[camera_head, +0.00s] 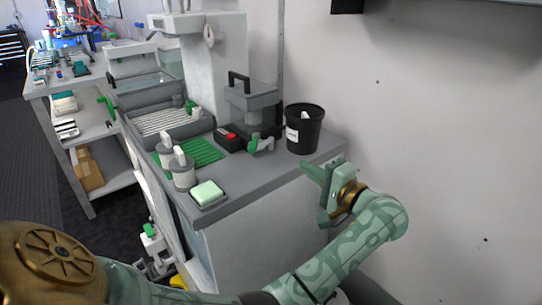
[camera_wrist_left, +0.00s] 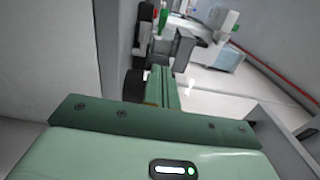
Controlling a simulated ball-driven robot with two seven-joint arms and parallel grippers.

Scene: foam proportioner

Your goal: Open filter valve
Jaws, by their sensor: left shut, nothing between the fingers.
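A valve with a green lever (camera_head: 262,144) sits on the grey counter, beside the base of a grey block with a black handle (camera_head: 250,100). Another green-handled fitting (camera_head: 151,231) is low at the counter's front left. I cannot tell which one is the filter valve. My left gripper (camera_head: 311,171) is shut and empty, near the counter's right edge and in front of the black bucket. It is apart from both green handles. In the left wrist view its fingers (camera_wrist_left: 160,86) are together, with nothing between them. My right gripper is not in view.
A black bucket (camera_head: 304,130) stands at the counter's right end by the wall. The front right counter top is clear.

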